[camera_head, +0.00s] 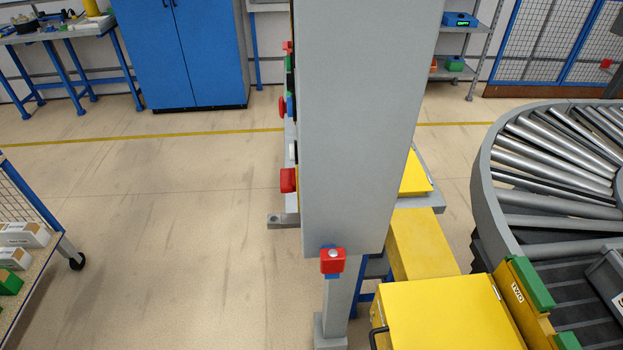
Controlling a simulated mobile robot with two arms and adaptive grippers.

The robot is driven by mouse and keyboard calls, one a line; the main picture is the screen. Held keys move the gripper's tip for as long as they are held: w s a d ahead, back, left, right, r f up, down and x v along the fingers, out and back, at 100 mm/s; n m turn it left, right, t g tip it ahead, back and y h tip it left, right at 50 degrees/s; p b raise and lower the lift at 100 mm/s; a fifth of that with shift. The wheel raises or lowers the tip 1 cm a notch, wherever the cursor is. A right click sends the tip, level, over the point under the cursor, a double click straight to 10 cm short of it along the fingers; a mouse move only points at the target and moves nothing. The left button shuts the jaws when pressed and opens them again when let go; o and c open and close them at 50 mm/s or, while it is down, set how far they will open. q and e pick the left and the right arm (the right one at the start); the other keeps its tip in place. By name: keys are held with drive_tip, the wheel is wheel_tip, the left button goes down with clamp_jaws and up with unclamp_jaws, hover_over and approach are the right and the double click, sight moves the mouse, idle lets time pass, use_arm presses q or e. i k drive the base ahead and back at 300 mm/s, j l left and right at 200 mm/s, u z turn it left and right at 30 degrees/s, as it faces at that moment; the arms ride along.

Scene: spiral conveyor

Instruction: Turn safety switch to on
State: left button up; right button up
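A tall grey cabinet (358,130) stands upright in the middle of the view, seen nearly edge-on. A red block-like part (332,260) with a small pale round spot sits at its lower front edge, above a grey post. More red parts (288,180) stick out from the cabinet's left face, with small green, blue and white parts above them. I cannot tell which of these is the safety switch or how it is set. Neither of my grippers is in view.
A yellow box (450,312) and a curved roller conveyor (555,150) take up the right side. A wheeled cart (22,260) with boxes is at the left edge. A blue cupboard (185,55) and a workbench (60,35) stand at the back. The floor left of the cabinet is clear.

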sight(287, 180)
drive_tip(key=i+j+z, duration=0.1)
drive_tip(key=j+z, duration=0.15)
drive_tip(key=z, duration=0.2)
drive_tip(key=i+j+z, duration=0.1)
drive_tip(key=j+z, duration=0.15)
drive_tip(key=z, duration=0.15)
drive_tip(key=j+z, duration=0.3)
drive_tip(key=z, duration=0.15)
drive_tip(key=j+z, duration=0.3)
drive_tip(key=z, duration=0.15)
